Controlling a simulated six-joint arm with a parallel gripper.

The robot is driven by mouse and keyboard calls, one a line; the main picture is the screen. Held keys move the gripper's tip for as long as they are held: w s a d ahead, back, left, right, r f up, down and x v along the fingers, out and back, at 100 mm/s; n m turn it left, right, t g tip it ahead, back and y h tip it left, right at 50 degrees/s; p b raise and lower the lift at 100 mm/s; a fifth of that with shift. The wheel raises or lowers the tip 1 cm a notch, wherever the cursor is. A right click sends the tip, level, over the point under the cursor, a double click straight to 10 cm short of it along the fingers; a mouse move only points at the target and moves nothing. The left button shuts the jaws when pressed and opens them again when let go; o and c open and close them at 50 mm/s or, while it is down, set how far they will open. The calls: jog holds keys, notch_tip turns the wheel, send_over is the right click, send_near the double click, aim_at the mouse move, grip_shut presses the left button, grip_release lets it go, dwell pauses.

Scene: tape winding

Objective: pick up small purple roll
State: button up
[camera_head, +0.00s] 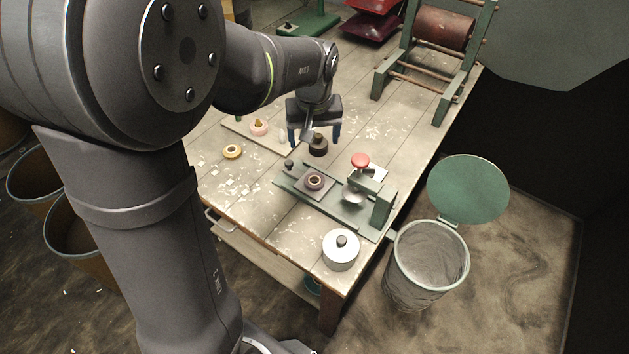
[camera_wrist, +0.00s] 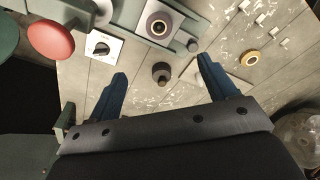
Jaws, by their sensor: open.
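My gripper (camera_head: 314,137) is open, with its two blue fingers pointing down over the table. In the wrist view the fingers of my gripper (camera_wrist: 162,69) are wide apart, with a dark knobbed piece (camera_wrist: 161,70) between them in the picture. This dark piece (camera_head: 318,149) stands upright on the table below the fingers; I cannot tell how far below. A purple-grey roll (camera_head: 315,181) with a pale core lies on a square plate of the green fixture. It also shows in the wrist view (camera_wrist: 160,25), ahead of the fingers. Nothing is held.
The green fixture (camera_head: 345,212) carries a red knob (camera_head: 360,159) near the table's right edge. A white lidded pot (camera_head: 341,252) stands at the front corner. A bin (camera_head: 431,255) stands right of the table.

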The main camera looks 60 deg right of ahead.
aim_at(315, 181)
jog(key=shift+m, duration=0.7)
jog(key=f, duration=0.5)
jog(key=d+f, duration=0.1)
jog(key=f, duration=0.5)
jog(key=w+f, duration=0.1)
jog(key=f, duration=0.5)
jog(key=shift+d+f, duration=0.1)
jog(key=shift+d, duration=0.25)
